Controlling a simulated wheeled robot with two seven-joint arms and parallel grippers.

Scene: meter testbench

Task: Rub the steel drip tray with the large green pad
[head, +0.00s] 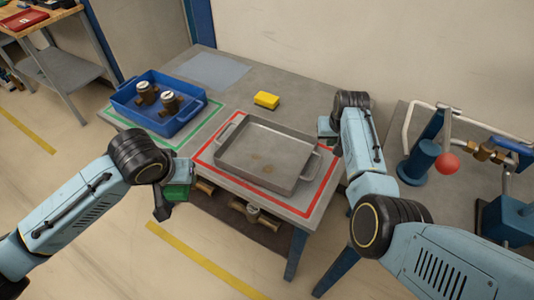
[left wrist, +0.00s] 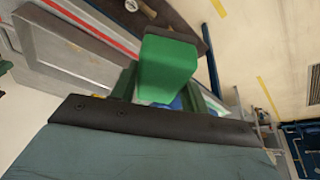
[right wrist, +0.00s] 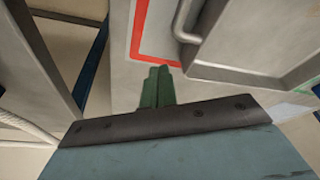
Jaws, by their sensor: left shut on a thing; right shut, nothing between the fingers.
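The steel drip tray (head: 300,150) lies inside the red outline on the bench, with brownish stains on its floor. Part of its wall and a handle show in the right wrist view (right wrist: 235,45). The large green pad (left wrist: 167,68) is in my left gripper (head: 180,186), which is shut on it. The pad also shows in the head view (head: 176,193), at the bench's front edge, left of the tray and apart from it. My right gripper (head: 327,127) is shut and empty beside the tray's right end; its closed fingers show in the right wrist view (right wrist: 158,87).
A yellow sponge-like block (head: 266,100) lies behind the tray. A blue bin (head: 130,112) with two brass meters stands inside the green outline at left. A grey mat (head: 212,70) lies at the back. A pipe rig with a red knob (head: 447,163) stands at right.

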